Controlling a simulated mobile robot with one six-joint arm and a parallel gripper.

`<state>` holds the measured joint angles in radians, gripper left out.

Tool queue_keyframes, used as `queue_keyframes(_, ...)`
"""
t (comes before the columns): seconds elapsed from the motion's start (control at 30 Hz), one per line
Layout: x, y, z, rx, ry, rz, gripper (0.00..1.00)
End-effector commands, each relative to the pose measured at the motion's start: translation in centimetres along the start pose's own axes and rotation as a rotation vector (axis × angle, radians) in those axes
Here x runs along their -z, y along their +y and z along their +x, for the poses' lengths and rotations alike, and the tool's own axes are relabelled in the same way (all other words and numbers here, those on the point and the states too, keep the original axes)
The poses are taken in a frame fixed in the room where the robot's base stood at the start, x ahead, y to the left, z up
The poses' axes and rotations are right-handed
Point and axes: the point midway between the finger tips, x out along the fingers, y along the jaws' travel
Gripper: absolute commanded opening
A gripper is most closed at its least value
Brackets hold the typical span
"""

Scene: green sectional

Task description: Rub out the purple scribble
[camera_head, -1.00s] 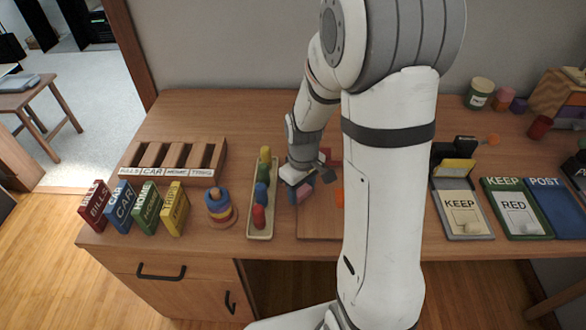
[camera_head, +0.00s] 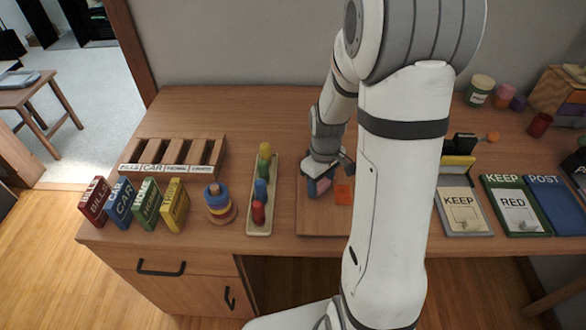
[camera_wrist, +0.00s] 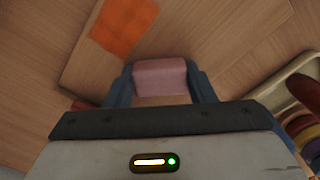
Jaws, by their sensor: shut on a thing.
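My gripper (camera_head: 316,186) is shut on a pink block that looks like an eraser (camera_wrist: 160,78). In the wrist view the block sits between the blue fingers. The gripper is low over a wooden board (camera_head: 313,224) on the desk; I cannot tell whether the block touches it. An orange patch (camera_head: 343,194) lies on the board just right of the gripper, and it also shows in the wrist view (camera_wrist: 124,24). I see no purple scribble in either view; part of the board is hidden behind my arm and gripper.
A tray of colored pegs (camera_head: 262,195) stands close left of the board. Farther left are a ring stack (camera_head: 219,204), several labeled books (camera_head: 148,206) and a slotted wooden rack (camera_head: 173,157). Right of my arm are a KEEP panel (camera_head: 463,224) and a green panel (camera_head: 500,183).

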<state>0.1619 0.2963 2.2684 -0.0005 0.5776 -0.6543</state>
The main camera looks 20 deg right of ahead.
Motion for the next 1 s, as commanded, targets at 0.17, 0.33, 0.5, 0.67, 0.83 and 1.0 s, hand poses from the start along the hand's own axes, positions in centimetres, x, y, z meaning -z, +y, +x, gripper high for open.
queue_keyframes(0.17, 0.2, -0.4, -3.1, -0.001, 0.001, -0.008, 0.25)
queue_keyframes(0.33, 0.4, -0.6, -4.7, -0.001, 0.001, -0.015, 0.25)
queue_keyframes(0.5, 0.5, -0.7, -6.2, 0.0, 0.0, -0.019, 0.25)
queue_keyframes(0.67, 0.5, -0.8, -7.5, 0.0, 0.001, -0.02, 0.25)
queue_keyframes(0.83, 0.5, -0.8, -8.2, -0.001, 0.001, -0.021, 0.25)
queue_keyframes(1.0, 0.5, -0.8, -8.3, -0.001, 0.001, -0.021, 0.25)
